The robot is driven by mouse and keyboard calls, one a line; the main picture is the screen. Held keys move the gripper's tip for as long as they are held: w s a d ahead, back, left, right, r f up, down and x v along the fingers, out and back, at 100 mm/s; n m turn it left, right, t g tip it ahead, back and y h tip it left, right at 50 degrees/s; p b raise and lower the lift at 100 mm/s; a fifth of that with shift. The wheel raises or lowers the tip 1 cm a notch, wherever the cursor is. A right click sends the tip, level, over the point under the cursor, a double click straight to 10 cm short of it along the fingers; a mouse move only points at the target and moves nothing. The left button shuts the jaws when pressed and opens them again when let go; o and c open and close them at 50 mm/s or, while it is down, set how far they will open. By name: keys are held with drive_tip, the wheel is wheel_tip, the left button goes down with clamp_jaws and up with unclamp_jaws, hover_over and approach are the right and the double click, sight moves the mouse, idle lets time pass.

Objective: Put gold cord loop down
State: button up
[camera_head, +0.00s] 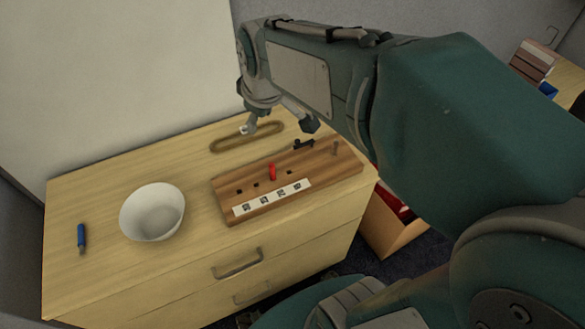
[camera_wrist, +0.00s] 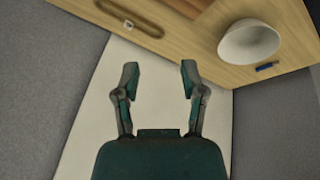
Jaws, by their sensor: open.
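The gold cord loop (camera_head: 226,144) lies as a flattened oval on the back of the wooden cabinet top, behind the wooden board. It also shows in the wrist view (camera_wrist: 150,25) at the top left, with a small pale tag on it. My gripper (camera_head: 278,128) is open in the head view, its fingers above the loop's area. In the wrist view my gripper (camera_wrist: 158,68) has its two fingers wide apart with nothing between them. The loop lies beyond the fingertips, apart from them.
A wooden board (camera_head: 225,186) with a red peg (camera_head: 272,172) and a labelled strip sits at the front right of the cabinet top (camera_head: 90,205). A white bowl (camera_head: 153,212) stands to its left, and a blue-handled tool (camera_head: 81,237) lies further left. An open box (camera_head: 395,225) stands right of the cabinet.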

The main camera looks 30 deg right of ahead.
drive_tip(key=s+m+t, duration=0.1)
drive_tip(key=s+m, duration=0.5)
drive_tip(key=s, duration=0.8)
drive_tip(key=shift+s+f+m, duration=0.15)
drive_tip(key=shift+f+m, duration=0.15)
